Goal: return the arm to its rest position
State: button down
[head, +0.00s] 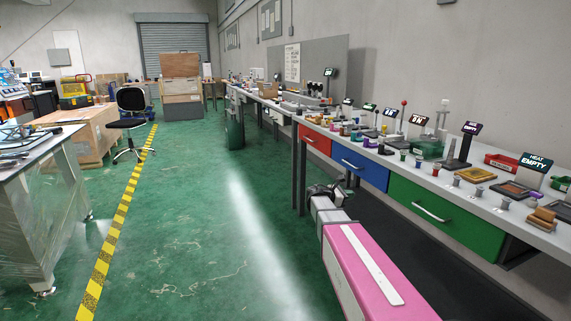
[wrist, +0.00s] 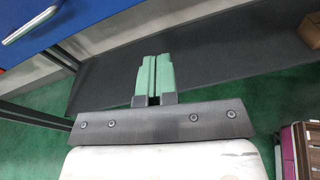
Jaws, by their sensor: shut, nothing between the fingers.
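My gripper (wrist: 153,80) shows in the wrist view with its two green fingertips together and nothing between them. It is low, in front of the workbench and below the level of the drawers. In the head view my arm reaches forward from the bottom right, beside the bench. Its dark far end is near the bench leg below the red and blue drawers, and the fingers cannot be made out there.
A long workbench (head: 538,237) with small parts and signs runs along the right wall. Its red (head: 315,144), blue (head: 357,168) and green (head: 437,216) drawers look shut. Green floor (head: 190,240) lies open to the left. A wrapped table (head: 45,215) stands at the far left.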

jog(key=s+a+f+m+g+y, duration=0.1)
jog(key=s+a+f+m+y, duration=0.3)
jog(key=s, duration=0.5)
jog(key=s+a+f+m+g+y, duration=0.2)
jog(key=s+a+f+m+y, duration=0.3)
jog(key=s+m, duration=0.4)
jog(key=s+a+f+m+g+y, duration=0.1)
jog(key=s+a+f+m+y, duration=0.4)
jog(key=s+f, duration=0.3)
jog(key=shift+s+a+m+g+y, duration=0.25)
jog(key=shift+s+m+g+y, duration=0.15)
jog(key=shift+s+m+y, duration=0.5)
jog(key=shift+s, duration=0.2)
